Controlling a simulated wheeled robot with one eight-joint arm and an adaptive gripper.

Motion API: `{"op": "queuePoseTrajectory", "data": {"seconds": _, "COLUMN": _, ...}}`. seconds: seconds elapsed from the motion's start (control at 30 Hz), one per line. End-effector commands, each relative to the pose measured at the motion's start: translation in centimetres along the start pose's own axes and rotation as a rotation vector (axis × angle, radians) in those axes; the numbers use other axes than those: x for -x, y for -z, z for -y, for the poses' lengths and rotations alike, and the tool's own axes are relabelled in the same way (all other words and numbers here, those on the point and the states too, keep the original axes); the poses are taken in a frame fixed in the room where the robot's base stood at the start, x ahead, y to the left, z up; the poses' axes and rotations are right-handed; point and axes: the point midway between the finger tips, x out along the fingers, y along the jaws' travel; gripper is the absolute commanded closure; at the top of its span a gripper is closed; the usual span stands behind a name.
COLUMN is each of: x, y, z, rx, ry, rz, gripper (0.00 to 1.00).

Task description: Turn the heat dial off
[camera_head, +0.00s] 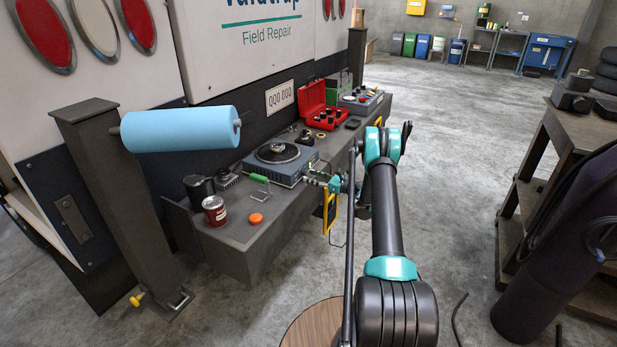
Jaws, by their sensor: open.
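A blue-grey heater unit (262,171) with a round dark plate on top sits on the grey bench, left of my arm. It looks like the thing that bears the heat dial. The dial itself is too small or hidden behind my gripper to make out. My gripper (312,178) is small in view, just right of the unit's front side, pointing left towards it. It is open. I cannot tell whether its fingertips touch the unit or the dial.
The bench (232,238) also holds a red-labelled can (214,210), a green-handled tool (260,182), an orange cap (256,219) and an open red case (317,108). A blue paper roll (180,129) hangs on a post. Open floor lies beyond my arm.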

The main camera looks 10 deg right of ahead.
Motion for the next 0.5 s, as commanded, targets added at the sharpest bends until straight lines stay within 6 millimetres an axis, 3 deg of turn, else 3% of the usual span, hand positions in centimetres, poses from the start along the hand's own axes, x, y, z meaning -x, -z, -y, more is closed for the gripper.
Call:
{"op": "queuePoseTrajectory", "data": {"seconds": 0.2, "x": -1.8, "y": 0.0, "z": 0.0, "rx": 0.000, "ry": 0.000, "rz": 0.000, "gripper": 0.52}}
{"op": "queuePoseTrajectory", "data": {"seconds": 0.5, "x": -2.0, "y": 0.0, "z": 0.0, "rx": 0.000, "ry": 0.001, "rz": 0.000, "gripper": 0.52}}
